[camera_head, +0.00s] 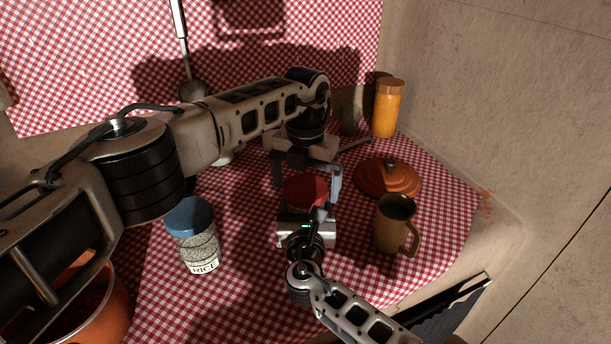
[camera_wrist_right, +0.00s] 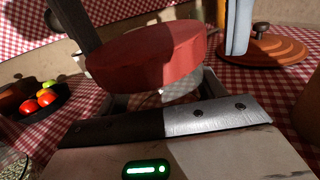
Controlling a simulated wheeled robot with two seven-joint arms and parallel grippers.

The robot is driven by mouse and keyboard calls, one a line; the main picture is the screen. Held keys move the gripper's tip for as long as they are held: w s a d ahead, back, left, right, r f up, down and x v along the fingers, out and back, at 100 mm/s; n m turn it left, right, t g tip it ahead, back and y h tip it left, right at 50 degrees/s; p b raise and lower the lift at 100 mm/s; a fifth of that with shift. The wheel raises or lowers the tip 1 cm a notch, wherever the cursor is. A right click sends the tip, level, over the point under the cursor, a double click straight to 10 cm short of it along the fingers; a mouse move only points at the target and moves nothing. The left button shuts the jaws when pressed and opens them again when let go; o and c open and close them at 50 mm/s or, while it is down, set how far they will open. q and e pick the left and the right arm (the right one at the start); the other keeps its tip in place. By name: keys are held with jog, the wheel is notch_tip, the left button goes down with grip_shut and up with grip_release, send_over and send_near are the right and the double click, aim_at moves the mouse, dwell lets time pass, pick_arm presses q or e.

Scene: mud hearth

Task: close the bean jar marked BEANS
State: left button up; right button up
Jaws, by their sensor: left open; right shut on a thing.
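A red round lid (camera_head: 305,186) sits between the fingers of my left gripper (camera_head: 306,190), which is open around it from above. In the right wrist view the red lid (camera_wrist_right: 150,62) shows edge-on, with a left finger at either side. A pale glassy jar part (camera_wrist_right: 180,88) shows just under the lid. My right gripper (camera_head: 306,222) is low in front of the lid and shut on this jar. Most of the jar and any BEANS mark are hidden by the grippers and lid. I cannot tell whether the lid is fully seated.
The RICE jar (camera_head: 196,240) with a blue lid stands left. A brown mug (camera_head: 393,225) and an orange-brown pot lid (camera_head: 388,178) are right. A yellow-orange canister (camera_head: 388,110) stands behind. An orange pot (camera_head: 105,315) is front left. A fruit bowl (camera_wrist_right: 62,102) shows in the wrist view.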

jog(key=shift+f, duration=0.1)
pick_arm(q)
jog(key=c, duration=0.9)
jog(key=shift+c, duration=0.3)
jog(key=o, duration=1)
jog(key=shift+c, duration=0.2)
notch_tip(320, 180, up, 12)
pick_arm(e)
jog(key=o, duration=1.9)
jog(key=shift+o, duration=0.2)
jog(key=shift+s, duration=0.1)
